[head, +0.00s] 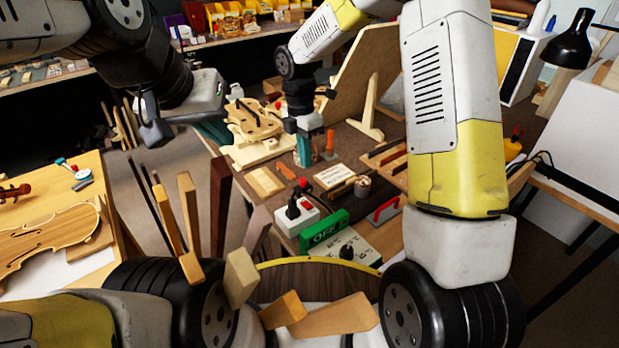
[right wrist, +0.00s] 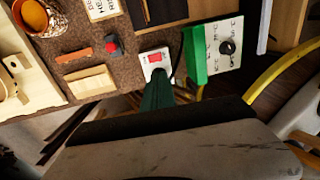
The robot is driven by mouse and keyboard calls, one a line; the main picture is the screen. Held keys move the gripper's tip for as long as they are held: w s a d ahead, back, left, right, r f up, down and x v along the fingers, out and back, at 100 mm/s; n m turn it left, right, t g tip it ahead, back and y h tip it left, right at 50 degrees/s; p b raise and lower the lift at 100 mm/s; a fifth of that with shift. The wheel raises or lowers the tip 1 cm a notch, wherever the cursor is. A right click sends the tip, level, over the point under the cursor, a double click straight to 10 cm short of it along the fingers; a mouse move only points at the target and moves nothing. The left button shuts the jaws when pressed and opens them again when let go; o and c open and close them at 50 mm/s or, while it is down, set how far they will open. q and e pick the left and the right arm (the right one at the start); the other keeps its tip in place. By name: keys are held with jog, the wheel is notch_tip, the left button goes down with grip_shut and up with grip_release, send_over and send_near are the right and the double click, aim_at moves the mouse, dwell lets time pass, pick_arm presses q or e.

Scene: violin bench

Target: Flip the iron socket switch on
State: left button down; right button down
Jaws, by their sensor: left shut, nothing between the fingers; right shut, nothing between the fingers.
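The iron socket is a white box (head: 298,217) with a black plug and a small red switch, near the front edge of the bench. In the right wrist view its red rocker switch (right wrist: 154,58) faces the camera; its on or off position is too small to tell. My right gripper (head: 304,160) is shut and empty, its green fingers pointing down behind the socket in the head view. In the right wrist view the shut fingers (right wrist: 158,78) overlap the socket's lower edge; contact cannot be told. My left gripper (head: 152,130) is shut and empty, away to the left.
A red-handled tool (head: 384,210) and a tin (head: 362,186) lie behind. Upright wood strips (head: 188,205) stand left. A violin body (head: 50,238) lies on the left table.

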aim_at(310, 207)
jog(key=shift+f, duration=0.1)
jog(key=f, duration=0.4)
jog(key=s+f, duration=0.1)
jog(key=f, duration=0.4)
jog(key=d+f, duration=0.1)
jog(key=f, duration=0.3)
jog(key=shift+s+f, duration=0.2)
jog(key=shift+f, duration=0.15)
jog(key=shift+s+f, duration=0.1)
jog(key=shift+f, duration=0.1)
